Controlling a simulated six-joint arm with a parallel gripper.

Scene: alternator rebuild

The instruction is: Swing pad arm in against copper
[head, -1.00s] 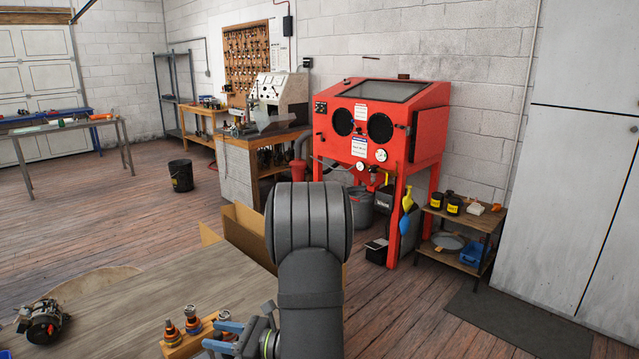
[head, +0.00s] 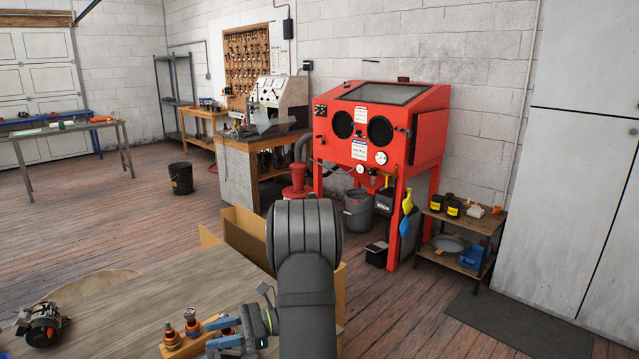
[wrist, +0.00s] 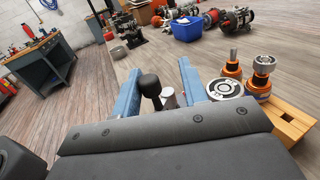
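My gripper (head: 208,334) is low in the head view, beside a wooden block (head: 176,349) that holds orange-and-metal tools (head: 191,322). Its two blue fingers stand apart in the wrist view (wrist: 160,72). A black rounded knob (wrist: 150,86) and a short metal cylinder (wrist: 168,98) show in the gap between them. I cannot tell whether either touches a finger. The tools and block also stand right of the fingers in the wrist view. I cannot make out a pad arm or copper part for certain in either view.
An alternator-like unit (head: 41,324) sits on the near bench (head: 150,306) at left. In the wrist view, a blue bin (wrist: 187,28) and several motor units (wrist: 239,20) lie beyond. A cardboard box (head: 244,232) and red cabinet (head: 420,135) stand past the bench.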

